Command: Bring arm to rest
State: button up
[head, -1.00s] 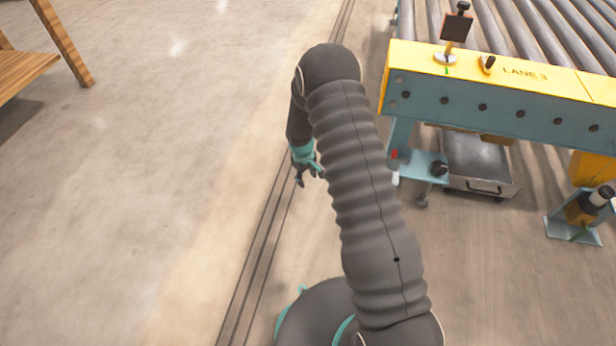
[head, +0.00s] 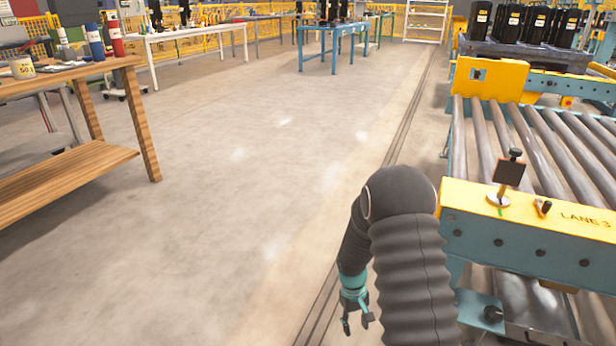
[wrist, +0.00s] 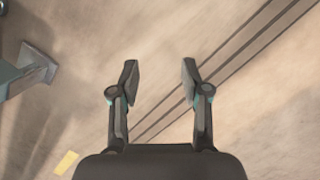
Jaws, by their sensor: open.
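My gripper (head: 357,322) hangs from my bent arm over the bare concrete floor, left of the conveyor. Its fingers point down. In the wrist view my gripper (wrist: 160,80) has its two fingers spread apart, with only floor between and beyond them. It holds nothing. My dark ribbed arm hides part of the floor and the conveyor's near left corner in the head view.
The roller conveyor (head: 520,220), marked LANE 3, stands close on the right. A wooden workbench (head: 80,75) is at left. A blue table (head: 332,45) and a white table (head: 195,35) stand far back. A dark floor track (head: 400,130) runs past the conveyor. The middle floor is clear.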

jog(key=s+r+m+t+p, duration=0.1)
jog(key=s+r+t, duration=0.1)
jog(key=s+r, duration=0.6)
jog(key=s+d+r+m+t+p, duration=0.1)
jog(key=s+r, duration=0.7)
jog(key=r, duration=1.3)
jog(key=s+d+r+m+t+y+p, duration=0.1)
jog(key=s+r+t, duration=0.3)
jog(key=s+r, duration=0.4)
notch_tip(320, 180, up, 8)
jog(key=shift+s+f+m+t+p, duration=0.25)
jog(key=shift+s+m+t+p, duration=0.15)
jog(key=shift+p, duration=0.5)
jog(key=shift+c, duration=0.5)
jog(key=shift+d, duration=0.1)
